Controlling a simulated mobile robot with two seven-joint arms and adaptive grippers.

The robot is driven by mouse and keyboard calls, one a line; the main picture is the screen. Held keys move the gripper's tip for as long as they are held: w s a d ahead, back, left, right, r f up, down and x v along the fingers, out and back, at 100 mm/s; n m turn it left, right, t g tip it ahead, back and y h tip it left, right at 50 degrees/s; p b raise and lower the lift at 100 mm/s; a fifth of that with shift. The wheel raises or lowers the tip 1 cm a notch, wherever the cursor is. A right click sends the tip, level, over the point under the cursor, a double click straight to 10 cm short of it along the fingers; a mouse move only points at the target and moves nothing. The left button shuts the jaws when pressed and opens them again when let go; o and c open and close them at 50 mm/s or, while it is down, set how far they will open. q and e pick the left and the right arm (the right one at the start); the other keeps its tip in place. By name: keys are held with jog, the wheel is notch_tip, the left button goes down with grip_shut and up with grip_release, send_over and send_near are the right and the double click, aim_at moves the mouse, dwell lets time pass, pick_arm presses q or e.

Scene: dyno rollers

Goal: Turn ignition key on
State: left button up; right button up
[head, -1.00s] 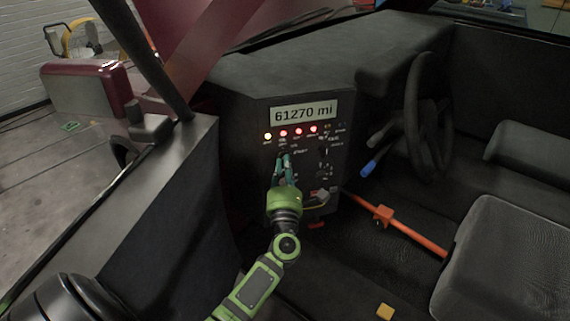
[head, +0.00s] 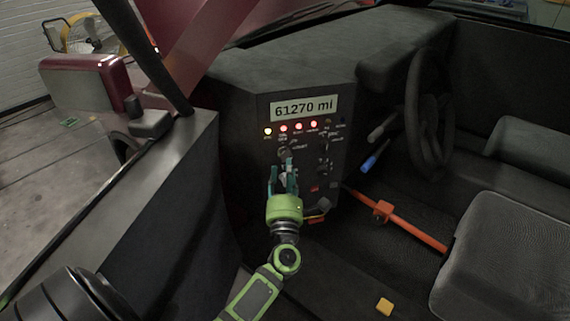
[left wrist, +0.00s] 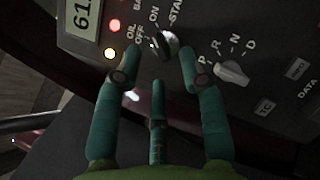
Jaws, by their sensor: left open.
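The ignition key knob (left wrist: 165,44) is a dark, shiny knob on the black dash panel, ringed by OFF, ON and START labels. Its exact setting is hard to read. In the head view the knob (head: 284,154) shows just above my left gripper (head: 283,178). In the left wrist view my left gripper (left wrist: 158,70) is open and empty, with teal fingers either side of and short of the knob and a third finger below. I cannot tell whether any finger touches the panel. My right gripper is not in view.
A gear selector knob (left wrist: 232,73) marked P, R, N, D sits right of the key. Lit lamps (head: 298,127) and a mileage display (head: 304,108) are above. An orange lever (head: 384,211), a blue-tipped stalk (head: 369,164) and the steering wheel (head: 412,115) are to the right.

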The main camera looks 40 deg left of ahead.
pick_arm(q)
jog(key=v, duration=0.8)
jog(key=shift+s+d, duration=0.2)
jog(key=shift+s, duration=0.05)
jog(key=shift+f, duration=0.15)
